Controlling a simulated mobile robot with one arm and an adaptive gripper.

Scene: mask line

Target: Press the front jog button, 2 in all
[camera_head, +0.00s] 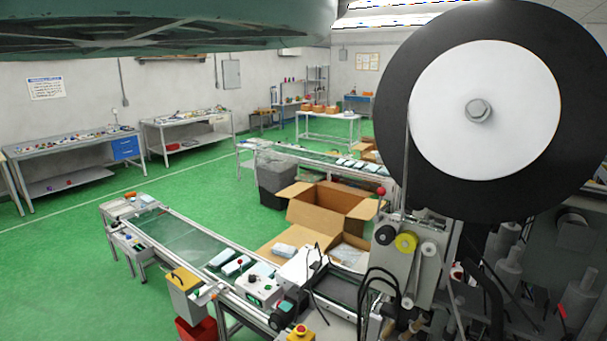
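A light control box (259,291) with a dark knob and small green buttons sits at the near end of the conveyor, left of the machine. A yellow box with a red button (300,332) shows at the bottom edge. I cannot tell which button is the front jog button; the labels are too small to read. My gripper is not in view.
A large black-and-white reel (486,110) and the machine's rollers (406,245) fill the right side. The conveyor (180,238) runs to the left, with light blue packs near the control box. An open cardboard box (330,204) stands behind. Green floor (60,265) is clear at left.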

